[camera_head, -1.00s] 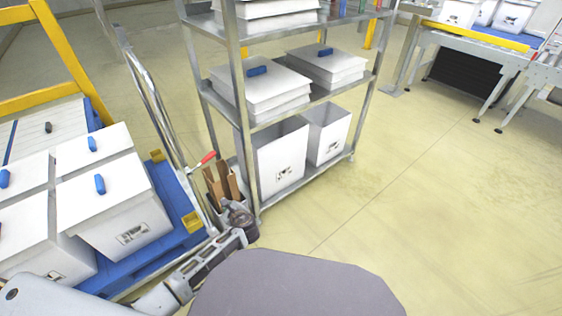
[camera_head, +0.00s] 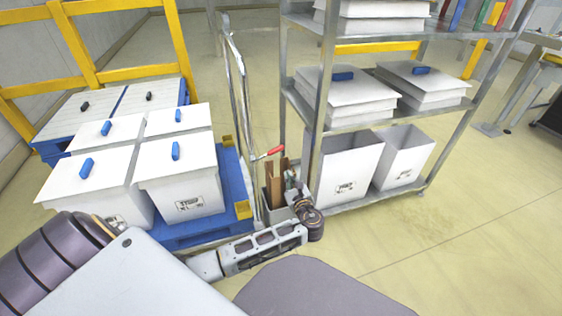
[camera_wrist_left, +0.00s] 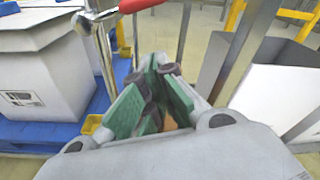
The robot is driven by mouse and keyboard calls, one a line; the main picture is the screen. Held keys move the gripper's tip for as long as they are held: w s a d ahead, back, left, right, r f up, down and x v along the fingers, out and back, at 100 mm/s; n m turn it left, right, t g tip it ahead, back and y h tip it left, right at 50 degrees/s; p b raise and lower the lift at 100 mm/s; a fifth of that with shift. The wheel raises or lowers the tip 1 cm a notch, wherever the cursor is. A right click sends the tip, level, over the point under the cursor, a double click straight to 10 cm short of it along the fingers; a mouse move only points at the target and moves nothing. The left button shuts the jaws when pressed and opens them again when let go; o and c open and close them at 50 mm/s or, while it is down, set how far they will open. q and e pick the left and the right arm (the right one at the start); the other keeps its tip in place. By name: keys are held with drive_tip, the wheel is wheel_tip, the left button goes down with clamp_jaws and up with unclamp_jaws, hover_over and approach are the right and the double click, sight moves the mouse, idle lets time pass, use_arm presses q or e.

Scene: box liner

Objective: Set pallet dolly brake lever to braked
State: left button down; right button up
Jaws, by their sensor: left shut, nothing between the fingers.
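The brake lever (camera_head: 268,153) is a thin rod with a red grip, mounted on the upright metal handle frame (camera_head: 238,110) of the pallet dolly. Its red grip points right and slightly up in the head view. In the left wrist view the red lever (camera_wrist_left: 138,4) is cut off at the top edge, beside the chrome post (camera_wrist_left: 101,48). My left gripper (camera_head: 291,178) is below and right of the lever, apart from it. In the wrist view the green-padded fingers of the left gripper (camera_wrist_left: 163,72) lean together, with nothing held. My right gripper is not in view.
A blue pallet (camera_head: 230,190) with lidded white boxes (camera_head: 180,180) stands left of the handle frame. A metal shelf rack (camera_head: 318,130) with white bins stands close on the right. A bin with brown cardboard (camera_head: 273,190) stands just behind my gripper. Open floor (camera_head: 470,230) lies at right.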

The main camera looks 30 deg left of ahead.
use_arm(q)
drive_tip(key=shift+w+a, duration=0.15)
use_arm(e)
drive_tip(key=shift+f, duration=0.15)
use_arm(q)
drive_tip(key=b+x, duration=0.4)
drive_tip(key=x, duration=0.6)
drive_tip(key=shift+s+r+b, duration=0.2)
drive_tip(key=shift+s+r, duration=0.1)
drive_tip(key=shift+r, duration=0.3)
drive_tip(key=shift+s+r+b, duration=0.25)
drive_tip(key=shift+s+r, duration=0.05)
drive_tip(key=shift+r, duration=0.3)
drive_tip(key=shift+s+r+b, duration=0.2)
drive_tip(key=shift+s+r, duration=0.1)
drive_tip(key=shift+r, duration=0.3)
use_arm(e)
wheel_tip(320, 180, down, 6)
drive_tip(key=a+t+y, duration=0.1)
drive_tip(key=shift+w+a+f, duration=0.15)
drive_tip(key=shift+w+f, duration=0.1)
